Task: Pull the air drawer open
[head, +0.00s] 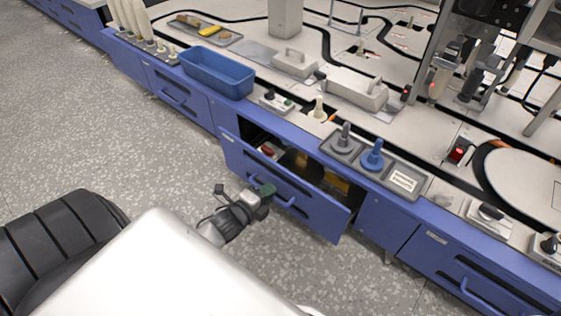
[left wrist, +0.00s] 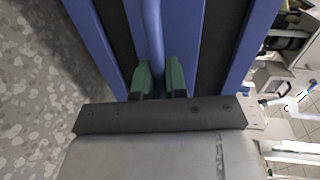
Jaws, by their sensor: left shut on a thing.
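The blue drawer (head: 300,203) stands partly pulled out of the bench front in the head view, with several items inside it. My left gripper (head: 265,190) is at the left part of its bar handle (head: 285,201). In the left wrist view, the green fingertips (left wrist: 159,78) of my left gripper sit on both sides of the blue handle bar (left wrist: 153,30) and are shut on it. The drawer front (left wrist: 182,30) lies just beyond the fingers. My right gripper is not in view.
A blue bin (head: 217,73) stands on the bench top to the left. A grey tray (head: 408,184) with a grey and a blue bobbin stands above the drawer. Other closed drawers (head: 178,92) line the bench front. The speckled floor before the bench is clear.

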